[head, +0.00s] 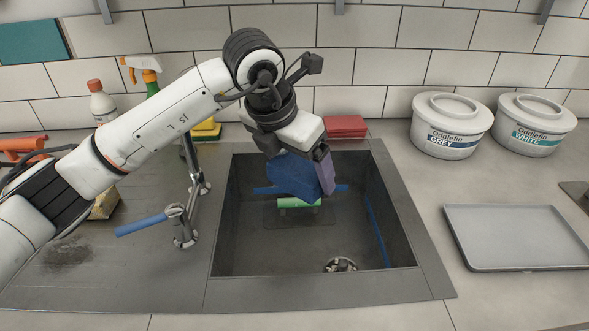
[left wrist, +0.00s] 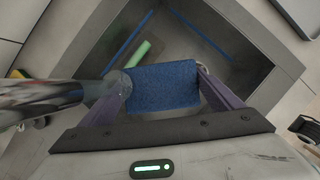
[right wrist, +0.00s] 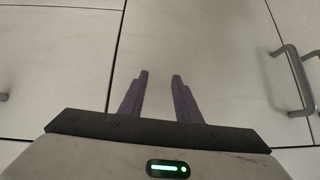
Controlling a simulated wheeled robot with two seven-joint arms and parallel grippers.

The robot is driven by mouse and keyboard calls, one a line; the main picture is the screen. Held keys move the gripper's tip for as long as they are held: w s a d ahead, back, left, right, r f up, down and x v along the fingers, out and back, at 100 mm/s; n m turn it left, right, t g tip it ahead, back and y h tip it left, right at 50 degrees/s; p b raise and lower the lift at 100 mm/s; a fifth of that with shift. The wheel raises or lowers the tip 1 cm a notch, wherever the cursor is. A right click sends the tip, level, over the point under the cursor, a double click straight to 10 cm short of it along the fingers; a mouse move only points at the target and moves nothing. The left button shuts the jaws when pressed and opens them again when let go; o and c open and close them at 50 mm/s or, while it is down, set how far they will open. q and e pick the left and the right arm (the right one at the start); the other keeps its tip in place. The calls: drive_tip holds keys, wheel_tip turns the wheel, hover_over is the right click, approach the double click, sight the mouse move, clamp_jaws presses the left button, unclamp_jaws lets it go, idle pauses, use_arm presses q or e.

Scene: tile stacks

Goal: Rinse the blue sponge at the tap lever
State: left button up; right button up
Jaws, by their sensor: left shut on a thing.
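The blue sponge (head: 292,176) is between the purple fingers of my left gripper (head: 318,172), over the sink. The left wrist view shows the sponge (left wrist: 168,88) gripped at both sides, with a blurred grey pipe and a clear rounded shape at its left edge; I cannot tell if that is water. The tap lever (head: 142,225) is a blue handle pointing left from the grey tap (head: 184,226) at the sink's left side. The tap's spout is partly hidden behind my left arm. My right gripper (right wrist: 160,82) is open and empty, facing pale cabinet doors.
The sink (head: 240,240) holds a green roll-like object (head: 300,203) and a drain (head: 341,265). Spray and squeeze bottles stand behind my left arm. Red cloths (head: 345,126), two white tubs (head: 450,125) and a grey tray (head: 515,238) lie around the sink. A cabinet handle (right wrist: 293,82) is near my right gripper.

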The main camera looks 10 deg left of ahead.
sight(292, 192)
use_arm(q)
drive_tip(key=shift+s+a+b, duration=0.2)
drive_tip(key=shift+s+b, duration=0.6)
drive_tip(key=shift+s, duration=2.45)
drive_tip(key=s+r+p, duration=0.1)
drive_tip(key=s+r, duration=0.3)
drive_tip(key=s, duration=0.1)
drive_tip(key=shift+a, duration=0.15)
